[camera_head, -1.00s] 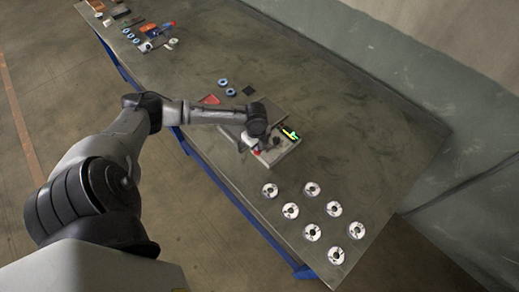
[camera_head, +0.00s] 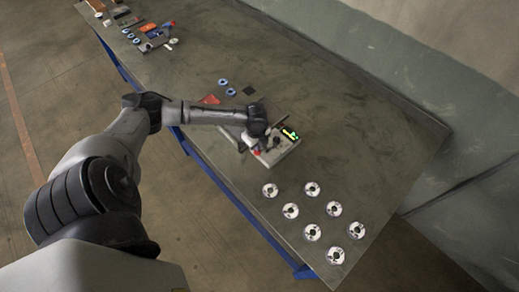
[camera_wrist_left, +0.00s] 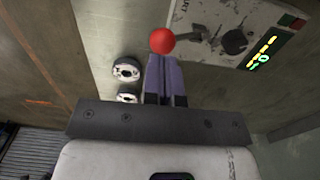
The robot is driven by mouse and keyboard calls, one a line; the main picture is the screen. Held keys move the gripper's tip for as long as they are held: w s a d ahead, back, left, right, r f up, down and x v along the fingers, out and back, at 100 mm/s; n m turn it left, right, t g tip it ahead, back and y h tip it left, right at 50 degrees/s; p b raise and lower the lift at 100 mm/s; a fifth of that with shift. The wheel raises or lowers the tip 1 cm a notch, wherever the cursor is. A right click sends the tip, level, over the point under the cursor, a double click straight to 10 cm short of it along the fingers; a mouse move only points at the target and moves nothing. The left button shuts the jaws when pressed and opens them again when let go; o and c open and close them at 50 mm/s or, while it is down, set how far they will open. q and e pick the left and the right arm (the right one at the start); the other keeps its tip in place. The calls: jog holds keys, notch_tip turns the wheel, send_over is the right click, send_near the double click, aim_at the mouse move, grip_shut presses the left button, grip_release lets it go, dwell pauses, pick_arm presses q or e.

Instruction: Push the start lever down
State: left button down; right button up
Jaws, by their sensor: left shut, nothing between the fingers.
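The start lever is a dark arm with a red ball knob (camera_wrist_left: 162,40) on the pale machine panel (camera_wrist_left: 215,22). In the wrist view my left gripper (camera_wrist_left: 160,62) is shut and empty, its fingertips just below the knob in the picture. I cannot tell whether they touch it. In the head view the machine (camera_head: 284,153) stands on the table, with the red knob (camera_head: 257,150) at its front. My left gripper (camera_head: 246,143) is beside the knob there, partly hidden by the wrist. My right gripper is not in view.
A lit display (camera_wrist_left: 262,50) sits beside a dark round part (camera_wrist_left: 234,41) on the panel. Several metal discs (camera_head: 312,232) lie at the near end of the table (camera_head: 370,150). Table to the right is clear.

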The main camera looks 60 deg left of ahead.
pick_arm(q)
jog(key=shift+f, duration=0.15)
jog(key=shift+f+b, duration=0.8)
jog(key=shift+f, duration=0.75)
jog(key=shift+r, duration=0.2)
jog(key=shift+r+p, duration=0.55)
jog(key=shift+p, duration=0.25)
notch_tip(320, 180, up, 8)
jog(key=p, duration=0.8)
jog(key=shift+f, duration=0.15)
